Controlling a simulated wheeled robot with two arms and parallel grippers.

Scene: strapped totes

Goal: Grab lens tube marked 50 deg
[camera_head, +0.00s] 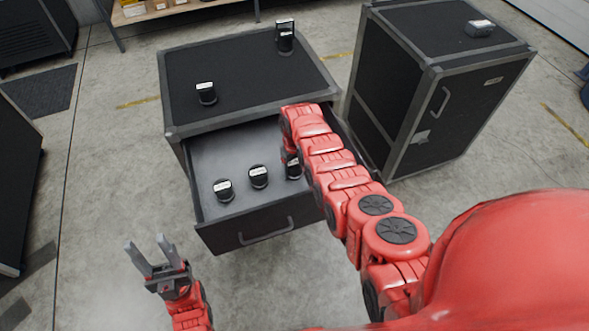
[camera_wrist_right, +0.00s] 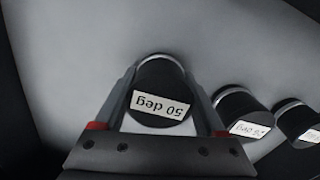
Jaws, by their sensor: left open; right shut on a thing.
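The lens tube marked 50 deg (camera_wrist_right: 160,106) is a short black cylinder with a white label, upside down in the right wrist view. My right gripper (camera_wrist_right: 161,82) is shut on it, one finger along each side. In the head view the tube (camera_head: 294,169) is partly hidden behind my right arm, at the right side of the open drawer (camera_head: 278,230). I cannot tell whether it touches the drawer floor. My left gripper (camera_head: 146,241) is open and empty, in front and to the left of the drawer.
Two other labelled tubes (camera_head: 258,177) (camera_head: 224,190) stand in the drawer. More black labelled pieces (camera_head: 206,93) (camera_head: 285,38) stand on the cabinet top (camera_head: 240,70). A second black cabinet (camera_head: 440,100) stands to the right with a small item (camera_head: 479,28) on top.

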